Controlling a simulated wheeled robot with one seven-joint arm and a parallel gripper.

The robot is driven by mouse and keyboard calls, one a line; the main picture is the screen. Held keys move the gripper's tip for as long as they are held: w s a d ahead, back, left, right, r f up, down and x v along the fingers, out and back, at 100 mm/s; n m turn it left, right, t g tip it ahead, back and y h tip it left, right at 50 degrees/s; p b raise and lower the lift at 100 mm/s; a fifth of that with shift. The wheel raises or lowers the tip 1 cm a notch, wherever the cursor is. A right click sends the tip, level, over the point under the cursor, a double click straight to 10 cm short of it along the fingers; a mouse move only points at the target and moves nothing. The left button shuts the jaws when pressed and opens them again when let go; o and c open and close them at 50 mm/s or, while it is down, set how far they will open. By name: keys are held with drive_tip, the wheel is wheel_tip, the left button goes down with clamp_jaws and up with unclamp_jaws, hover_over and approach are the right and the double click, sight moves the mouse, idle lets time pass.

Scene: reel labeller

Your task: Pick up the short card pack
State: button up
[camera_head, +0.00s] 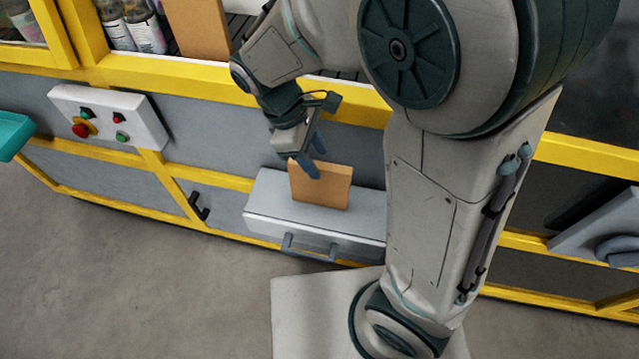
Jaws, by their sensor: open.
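The short card pack (322,187) is an orange-brown flat block standing upright on a light grey drawer unit (270,212). My gripper (311,165) is above and at the pack's upper left edge, with its blue fingertips pointing down. One fingertip overlaps the pack's top in the picture. The gripper is open and I cannot tell whether it touches the pack. My arm hides the right end of the drawer unit.
A yellow-framed machine runs behind. A control box (108,116) with red and green buttons is at left. A taller brown card (196,28) and bottles (132,26) stand inside the machine at upper left. A teal tray (14,136) is at the left edge. The floor in front is clear.

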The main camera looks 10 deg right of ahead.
sight(318, 165)
drive_tip(key=shift+w+a+x, duration=0.1)
drive_tip(key=shift+x, duration=1.3)
drive_tip(key=shift+w+a+x, duration=0.1)
drive_tip(key=shift+a+x, duration=0.05)
drive_tip(key=shift+x, duration=1.2)
drive_tip(key=shift+f, duration=0.4)
clamp_jaws()
